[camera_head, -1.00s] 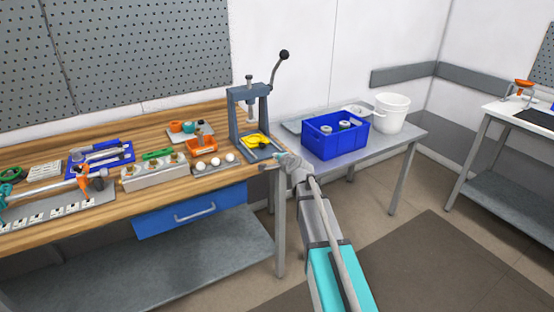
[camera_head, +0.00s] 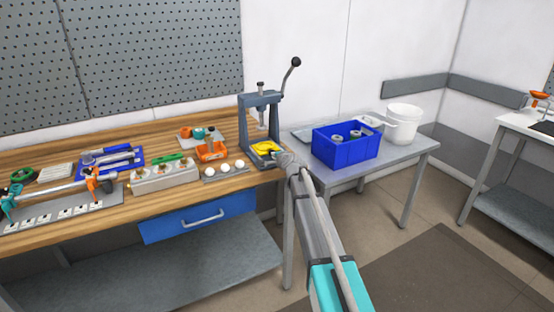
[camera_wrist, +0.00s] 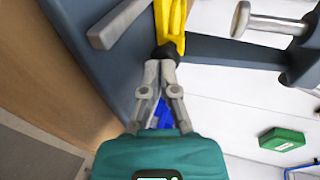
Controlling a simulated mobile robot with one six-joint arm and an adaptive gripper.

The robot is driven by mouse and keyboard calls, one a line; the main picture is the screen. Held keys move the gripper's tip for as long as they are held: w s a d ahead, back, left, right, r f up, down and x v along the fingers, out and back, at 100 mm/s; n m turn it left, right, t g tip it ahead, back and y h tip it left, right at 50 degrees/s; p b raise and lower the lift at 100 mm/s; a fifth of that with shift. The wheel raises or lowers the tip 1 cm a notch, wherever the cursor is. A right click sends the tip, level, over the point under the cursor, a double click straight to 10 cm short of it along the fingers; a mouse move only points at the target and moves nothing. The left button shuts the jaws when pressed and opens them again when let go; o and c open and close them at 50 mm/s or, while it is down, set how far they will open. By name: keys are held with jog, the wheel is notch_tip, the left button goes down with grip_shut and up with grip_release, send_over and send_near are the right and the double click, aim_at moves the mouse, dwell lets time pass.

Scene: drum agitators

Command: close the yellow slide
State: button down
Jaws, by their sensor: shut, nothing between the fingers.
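The yellow slide (camera_head: 265,148) sits low in the grey arbor press (camera_head: 262,122) at the right end of the wooden bench. In the wrist view the slide (camera_wrist: 170,28) runs upward from my fingertips across the dark press base. My gripper (camera_head: 276,155) is at the front right of the press, at the slide's near end. In the wrist view my gripper (camera_wrist: 166,58) is shut, with its fingertips together at the slide's end, seeming to touch it. Nothing shows held between the fingers. The fingertips hide the slide's very end.
A tray with white balls (camera_head: 224,168) and an orange fixture (camera_head: 211,151) stand left of the press. A blue bin (camera_head: 345,151) stands on the metal side table to the right. The press lever (camera_head: 287,76) rises above the frame. Floor in front is clear.

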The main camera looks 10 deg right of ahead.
aim_at(271, 150)
dwell(0.3)
jog(key=w, duration=0.1)
jog(key=w+a, duration=0.1)
jog(key=w, duration=0.1)
jog(key=shift+w, duration=0.1)
jog(key=shift+w+a+r, duration=0.1)
jog(key=shift+w+r, duration=0.05)
dwell(0.4)
jog(key=shift+s, duration=0.6)
jog(key=f+p+v, duration=0.1)
jog(key=p+v, duration=0.2)
jog(key=v, duration=1)
jog(key=shift+d, duration=0.2)
jog(key=shift+s, duration=0.15)
